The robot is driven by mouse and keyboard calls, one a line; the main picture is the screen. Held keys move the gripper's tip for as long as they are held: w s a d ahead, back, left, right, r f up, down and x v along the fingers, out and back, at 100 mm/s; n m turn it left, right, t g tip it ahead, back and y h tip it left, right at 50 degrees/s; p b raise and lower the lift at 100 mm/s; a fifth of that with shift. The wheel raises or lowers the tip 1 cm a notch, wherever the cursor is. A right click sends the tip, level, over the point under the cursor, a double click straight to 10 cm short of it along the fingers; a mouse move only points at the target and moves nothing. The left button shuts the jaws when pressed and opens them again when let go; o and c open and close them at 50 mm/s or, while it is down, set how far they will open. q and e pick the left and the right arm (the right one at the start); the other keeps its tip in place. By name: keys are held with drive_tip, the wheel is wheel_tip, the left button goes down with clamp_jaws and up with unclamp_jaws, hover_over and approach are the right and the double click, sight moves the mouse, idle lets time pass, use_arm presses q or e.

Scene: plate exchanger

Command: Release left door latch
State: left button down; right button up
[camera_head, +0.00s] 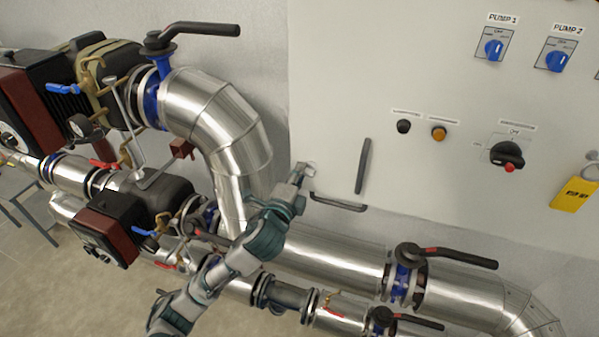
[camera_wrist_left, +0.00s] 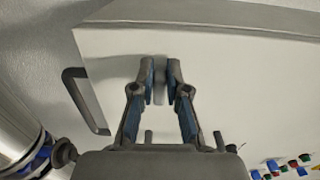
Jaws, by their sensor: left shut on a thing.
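My left arm reaches up from the bottom of the head view to the lower left corner of the white cabinet. My left gripper (camera_head: 304,170) is at the cabinet front there. In the left wrist view, its two fingers (camera_wrist_left: 160,82) are closed in on a small grey latch (camera_wrist_left: 159,92) standing out from the door panel (camera_wrist_left: 220,75). In the head view the latch is mostly hidden by the fingertips. My right gripper does not show in either view.
A dark bar handle (camera_head: 338,202) sits just right of my gripper, and an upright one (camera_head: 363,165) is farther right. A large silver pipe elbow (camera_head: 222,125) stands close left of my arm. Insulated pipes (camera_head: 330,262) with black-levered valves run below the cabinet.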

use_arm(q)
drive_tip(key=shift+f, duration=0.3)
drive_tip(key=c, duration=1.2)
unclamp_jaws()
drive_tip(key=shift+w, duration=0.1)
drive_tip(key=shift+r, duration=0.15)
drive_tip(key=v, duration=1.2)
drive_tip(key=shift+w, duration=0.1)
